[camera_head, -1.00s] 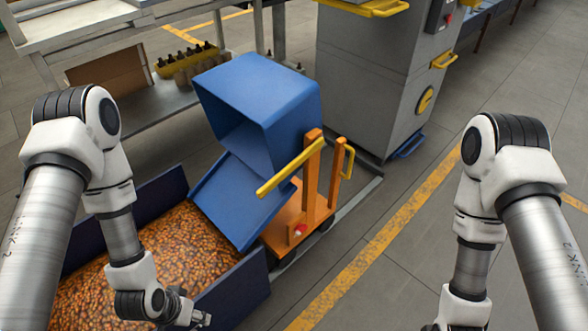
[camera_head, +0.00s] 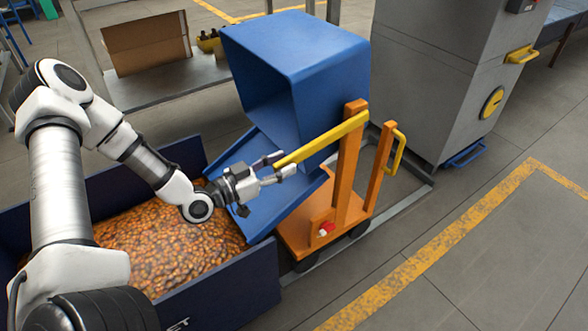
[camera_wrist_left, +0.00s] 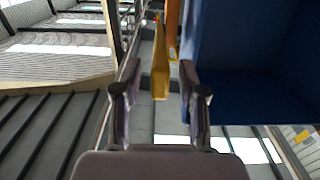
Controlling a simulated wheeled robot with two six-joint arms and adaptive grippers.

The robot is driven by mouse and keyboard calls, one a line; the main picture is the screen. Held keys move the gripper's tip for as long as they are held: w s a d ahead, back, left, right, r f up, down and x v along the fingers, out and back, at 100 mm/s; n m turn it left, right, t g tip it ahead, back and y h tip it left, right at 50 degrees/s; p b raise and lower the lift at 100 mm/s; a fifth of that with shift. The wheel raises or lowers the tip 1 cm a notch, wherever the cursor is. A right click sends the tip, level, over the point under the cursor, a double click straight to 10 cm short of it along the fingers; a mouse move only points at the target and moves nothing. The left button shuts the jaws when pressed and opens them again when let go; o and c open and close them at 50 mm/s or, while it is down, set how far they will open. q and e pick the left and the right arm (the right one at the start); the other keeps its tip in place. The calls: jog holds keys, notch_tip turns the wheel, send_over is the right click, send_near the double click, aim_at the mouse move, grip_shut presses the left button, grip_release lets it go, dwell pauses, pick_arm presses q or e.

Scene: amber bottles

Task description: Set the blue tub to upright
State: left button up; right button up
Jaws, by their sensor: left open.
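The blue tub (camera_head: 305,62) is tipped on an orange cart (camera_head: 340,205), its open mouth and sloping lip facing lower left over a dark bin. A yellow lever (camera_head: 325,138) slants from the orange post toward the lower left. My left gripper (camera_head: 284,163) is open at the lever's free end. In the left wrist view the lever (camera_wrist_left: 161,78) shows between the spread fingers, and the tub (camera_wrist_left: 250,65) fills the right side. I cannot tell whether the fingers touch the lever. My right gripper is out of view.
The dark blue bin (camera_head: 225,290) below the lip holds many small orange-brown pieces. A grey machine cabinet (camera_head: 425,80) stands behind the cart at right. A bench with a cardboard box (camera_head: 145,42) is behind at left. Open floor lies to the right.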

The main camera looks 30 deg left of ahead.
pick_arm(q)
jog(key=shift+b+x, duration=0.4)
jog(key=shift+x, duration=1)
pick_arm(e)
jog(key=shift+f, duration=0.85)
